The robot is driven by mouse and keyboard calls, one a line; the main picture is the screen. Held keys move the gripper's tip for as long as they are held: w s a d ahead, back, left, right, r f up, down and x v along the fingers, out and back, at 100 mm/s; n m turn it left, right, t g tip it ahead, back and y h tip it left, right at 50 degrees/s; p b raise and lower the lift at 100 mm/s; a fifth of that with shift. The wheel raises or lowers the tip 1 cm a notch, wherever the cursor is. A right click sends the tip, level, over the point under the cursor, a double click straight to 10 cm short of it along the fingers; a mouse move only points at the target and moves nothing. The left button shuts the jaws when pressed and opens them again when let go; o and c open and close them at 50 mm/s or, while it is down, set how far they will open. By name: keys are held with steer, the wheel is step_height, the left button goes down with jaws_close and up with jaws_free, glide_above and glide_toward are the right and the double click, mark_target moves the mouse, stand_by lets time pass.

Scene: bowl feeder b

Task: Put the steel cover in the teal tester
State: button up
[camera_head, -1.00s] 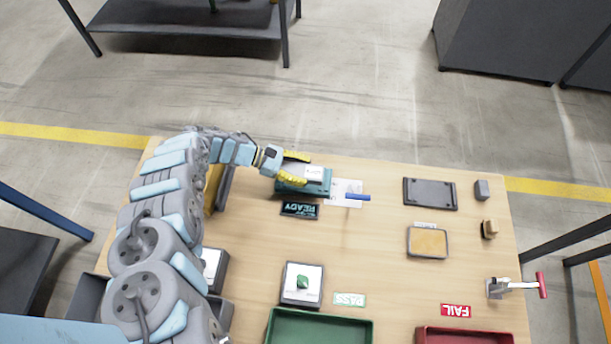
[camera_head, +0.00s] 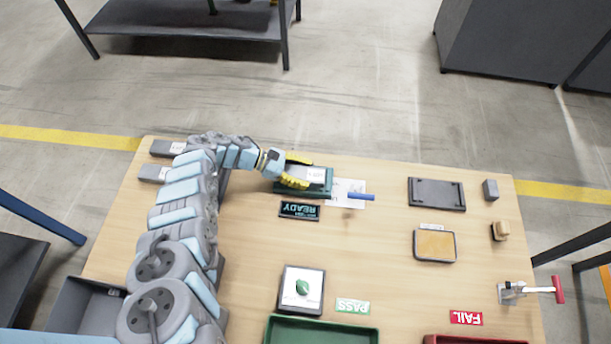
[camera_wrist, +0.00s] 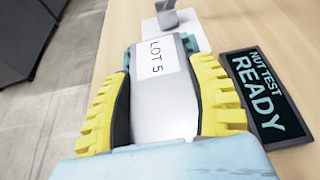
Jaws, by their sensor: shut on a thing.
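The steel cover (camera_wrist: 160,100) is a smooth grey piece with a white "LOT 5" label. In the wrist view it lies between the yellow ribbed fingers of my gripper (camera_wrist: 158,72), which is shut on its sides. In the head view my gripper (camera_head: 309,174) reaches in from the left, with the cover (camera_head: 314,175) at the teal tester (camera_head: 318,193). The tester is mostly hidden under the cover and fingers; a little of its teal body shows beside the cover in the wrist view. I cannot tell whether the cover is fully seated.
A display (camera_wrist: 264,95) beside the tester reads "NUT TEST READY". A blue-handled piece (camera_head: 361,197) lies over white paper right of the tester. A dark plate (camera_head: 436,194), a tan pad (camera_head: 434,245) and a green tray (camera_head: 320,332) sit farther off. The table's middle is clear.

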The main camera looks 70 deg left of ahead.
steer(key=shift+w+a+r, duration=0.1)
steer(key=o, duration=1.2)
steer(key=shift+s+a+r, duration=0.15)
steer(key=shift+s+r, duration=0.05)
steer(key=shift+s, duration=0.15)
steer(key=v, duration=0.3)
steer(key=b+v, duration=0.1)
steer(key=v, duration=0.2)
steer(key=b+v, duration=0.1)
steer(key=v, duration=0.2)
steer(key=shift+s+a+f, duration=0.15)
steer(key=shift+s+a, duration=0.15)
steer(key=shift+s+a+r+b, duration=0.25)
steer(key=shift+s+r+b, duration=0.2)
steer(key=shift+s, duration=0.1)
